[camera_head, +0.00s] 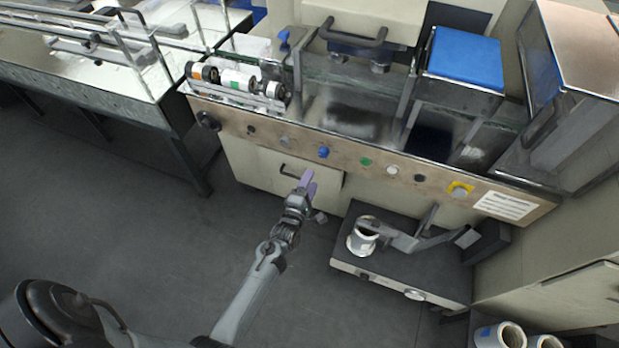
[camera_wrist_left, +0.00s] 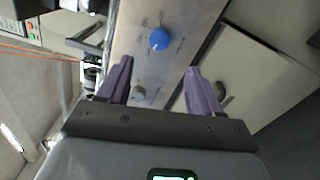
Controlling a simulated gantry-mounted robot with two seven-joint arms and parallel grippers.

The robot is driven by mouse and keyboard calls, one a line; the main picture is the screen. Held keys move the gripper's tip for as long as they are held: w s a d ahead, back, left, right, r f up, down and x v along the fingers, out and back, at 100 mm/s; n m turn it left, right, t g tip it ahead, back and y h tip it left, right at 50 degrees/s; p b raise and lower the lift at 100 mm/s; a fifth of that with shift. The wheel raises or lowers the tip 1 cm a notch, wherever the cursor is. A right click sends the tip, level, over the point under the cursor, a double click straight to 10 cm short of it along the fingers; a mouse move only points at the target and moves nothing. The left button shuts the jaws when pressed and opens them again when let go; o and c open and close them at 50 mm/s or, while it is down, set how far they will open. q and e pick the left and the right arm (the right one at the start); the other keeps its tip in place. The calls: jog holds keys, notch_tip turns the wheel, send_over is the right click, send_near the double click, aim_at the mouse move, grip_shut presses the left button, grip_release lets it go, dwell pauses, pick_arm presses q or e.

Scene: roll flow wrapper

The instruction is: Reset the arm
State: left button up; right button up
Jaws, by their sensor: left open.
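My left gripper (camera_head: 307,183) has purple fingers and hangs in front of the machine's front panel, near the drawer handle, in the head view. In the left wrist view its two fingers (camera_wrist_left: 158,82) are apart with nothing between them. Beyond them is the metal panel with a blue knob (camera_wrist_left: 159,39), which also shows in the head view (camera_head: 323,152). I cannot tell whether the fingers touch the machine. My right gripper is not in view.
A low black-topped unit (camera_head: 400,268) with a white roll (camera_head: 362,240) stands right of my left arm. A conveyor frame (camera_head: 100,95) is at the upper left. White rolls (camera_head: 500,336) stand at the bottom right. The grey floor at left is clear.

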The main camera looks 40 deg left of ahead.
pick_arm(q)
jog(key=shift+w+r, duration=0.1)
jog(key=shift+w, duration=0.1)
jog(key=s+f+m, duration=0.1)
jog(key=s+f, duration=0.3)
jog(key=s, duration=0.1)
jog(key=s+d+r+m+g+h+p, duration=0.15)
jog(key=s+d+r+m+g, duration=0.25)
jog(key=s+m, duration=0.4)
jog(key=s+d+r+m+g+h+p, duration=0.1)
jog(key=s+d+r+m+g+h, duration=0.1)
jog(key=s+d+r+m+g, duration=0.45)
jog(key=s+d+r+m+g+h+p, duration=0.1)
jog(key=s+r+m+g+h, duration=0.15)
jog(key=s+m, duration=0.65)
notch_tip(320, 180, up, 38)
jog(key=m+p, duration=0.1)
jog(key=p, duration=3.6)
jog(key=shift+s+g+y+p, duration=0.3)
jog(key=shift+s+p, duration=0.05)
